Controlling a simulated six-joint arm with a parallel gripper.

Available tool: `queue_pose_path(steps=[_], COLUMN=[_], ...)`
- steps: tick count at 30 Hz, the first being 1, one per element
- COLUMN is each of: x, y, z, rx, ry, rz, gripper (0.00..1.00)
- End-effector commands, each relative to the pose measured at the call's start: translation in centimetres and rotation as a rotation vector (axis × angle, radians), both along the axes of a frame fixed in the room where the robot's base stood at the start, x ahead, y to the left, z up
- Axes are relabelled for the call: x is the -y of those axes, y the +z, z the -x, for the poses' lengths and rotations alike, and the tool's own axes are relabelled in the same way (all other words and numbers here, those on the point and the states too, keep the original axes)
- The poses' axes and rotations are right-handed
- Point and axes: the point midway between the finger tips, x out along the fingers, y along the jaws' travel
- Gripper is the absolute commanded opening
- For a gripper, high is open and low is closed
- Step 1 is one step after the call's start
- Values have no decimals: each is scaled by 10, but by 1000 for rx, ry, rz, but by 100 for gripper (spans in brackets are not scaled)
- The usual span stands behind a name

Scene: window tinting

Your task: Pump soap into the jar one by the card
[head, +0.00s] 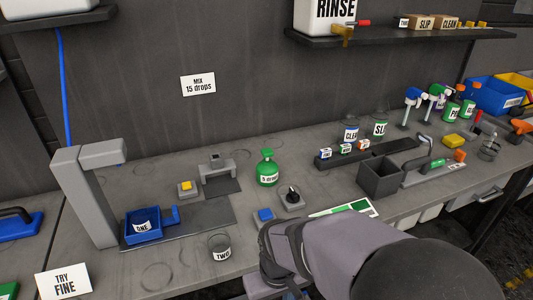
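A white card (198,85) on the back wall reads "MIX 15 drops". The green soap pump bottle (267,172) stands upright at mid-bench; its label seems to read "5 drops". The label of jar one (143,227) shows at a blue square holder (166,233) with a handle, on a dark plate under a grey post at left. I cannot make out the jar's outline. A clear jar labelled TWO (221,250) stands to its right, near the front. My gripper (283,262) is in front of the bottle, right of jar TWO. Its fingertips are hard to make out.
A yellow button (187,187), a grey arch (215,168), a black knob (291,197) and a blue button (264,215) lie around the bottle. A dark open box (380,182) stands to the right. A "TRY FINE" card (64,282) is at front left.

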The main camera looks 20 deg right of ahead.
Motion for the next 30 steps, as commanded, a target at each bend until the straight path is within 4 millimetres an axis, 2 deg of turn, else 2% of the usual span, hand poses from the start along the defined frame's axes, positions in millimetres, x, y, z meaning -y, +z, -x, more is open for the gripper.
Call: queue_pose_path(steps=[10,11,12,15,30], x=[0,0,0,0,0], y=[0,0,0,0,0], z=[0,0,0,0,0], rx=[0,0,0,0,0], ry=[0,0,0,0,0], rz=[0,0,0,0,0], gripper=[31,29,19,0,0])
